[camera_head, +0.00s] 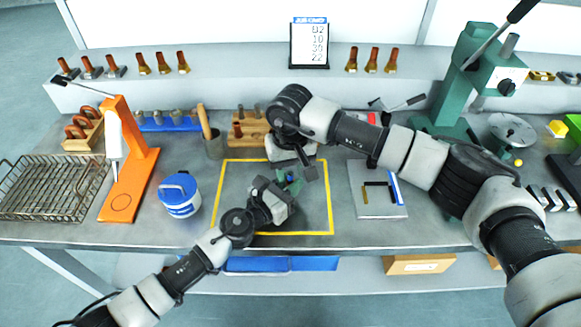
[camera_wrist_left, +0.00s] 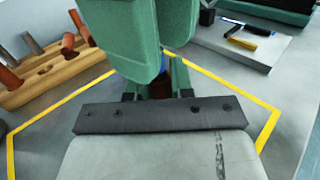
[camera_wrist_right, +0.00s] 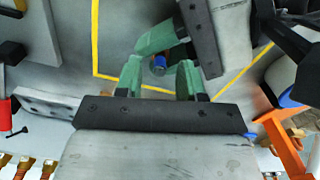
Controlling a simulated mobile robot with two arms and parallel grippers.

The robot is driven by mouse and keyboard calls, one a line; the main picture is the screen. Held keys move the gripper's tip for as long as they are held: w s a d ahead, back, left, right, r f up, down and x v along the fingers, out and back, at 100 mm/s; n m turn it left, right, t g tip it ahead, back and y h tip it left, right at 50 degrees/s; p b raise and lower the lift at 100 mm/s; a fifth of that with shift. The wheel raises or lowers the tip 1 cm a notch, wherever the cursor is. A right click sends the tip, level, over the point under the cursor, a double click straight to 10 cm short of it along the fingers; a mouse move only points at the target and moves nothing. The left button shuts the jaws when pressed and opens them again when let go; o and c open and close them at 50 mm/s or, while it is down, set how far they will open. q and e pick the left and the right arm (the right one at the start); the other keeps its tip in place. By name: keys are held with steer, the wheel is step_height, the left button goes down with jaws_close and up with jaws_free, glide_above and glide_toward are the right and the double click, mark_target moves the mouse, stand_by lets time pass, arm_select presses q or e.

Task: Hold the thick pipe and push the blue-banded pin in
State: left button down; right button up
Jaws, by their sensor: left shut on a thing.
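My left gripper (camera_head: 281,186) is shut on the thick pipe, a dark brown piece (camera_wrist_left: 160,90) low between its green fingers, above the yellow-outlined area. A blue part, likely the pin's band (camera_wrist_right: 158,64), shows at the pipe's end; it also shows in the left wrist view (camera_wrist_left: 166,62). How deep the pin sits cannot be told. My right gripper (camera_wrist_right: 158,80) is close to the left one, its green fingers apart on either side of the blue end, with gaps visible. In the left wrist view the right gripper's large fingers hide part of the pipe.
A yellow outline (camera_head: 331,205) marks the bench. A wooden block (camera_head: 252,128) with pegs stands behind, a blue-and-white tub (camera_head: 180,194) and an orange press (camera_head: 131,165) to the left. A grey plate (camera_head: 377,188) and a green press (camera_head: 470,80) are to the right.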

mark_target(291, 173)
step_height(291, 173, up, 12)
steer(key=shift+r, duration=0.15)
stand_by(0.5)
arm_select(q)
steer(key=c, duration=0.9)
jaws_free()
